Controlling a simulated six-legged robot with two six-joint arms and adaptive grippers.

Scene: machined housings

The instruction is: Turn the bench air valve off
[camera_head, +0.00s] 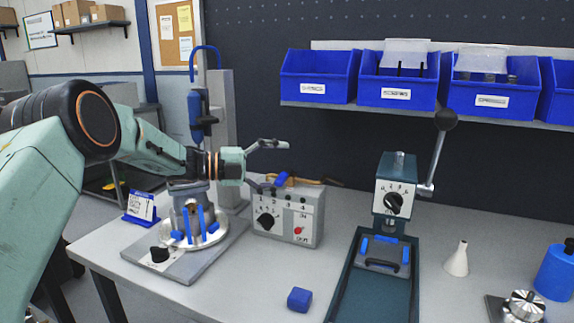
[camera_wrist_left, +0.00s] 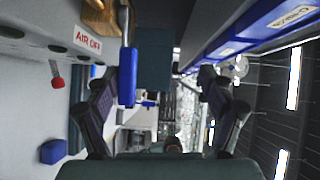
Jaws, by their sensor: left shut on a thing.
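The bench air valve has a brass body (camera_head: 307,181) and a blue lever (camera_head: 282,180), behind the top of a grey control box. In the left wrist view the blue lever (camera_wrist_left: 127,76) lies close against the left-hand finger, with the brass body (camera_wrist_left: 101,16) above it. An "AIR OFF" label (camera_wrist_left: 87,39) sits beside the valve. My left gripper (camera_head: 268,166) is at the lever, one finger above and one low near the box top. It is shut on the lever, though its fingers (camera_wrist_left: 158,92) look well apart. My right gripper is out of view.
A dial fixture (camera_head: 197,232) stands left, a teal lever press (camera_head: 394,190) right. Blue bins (camera_head: 318,76) hang behind. A blue block (camera_head: 299,299) lies in front; the bench between is clear.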

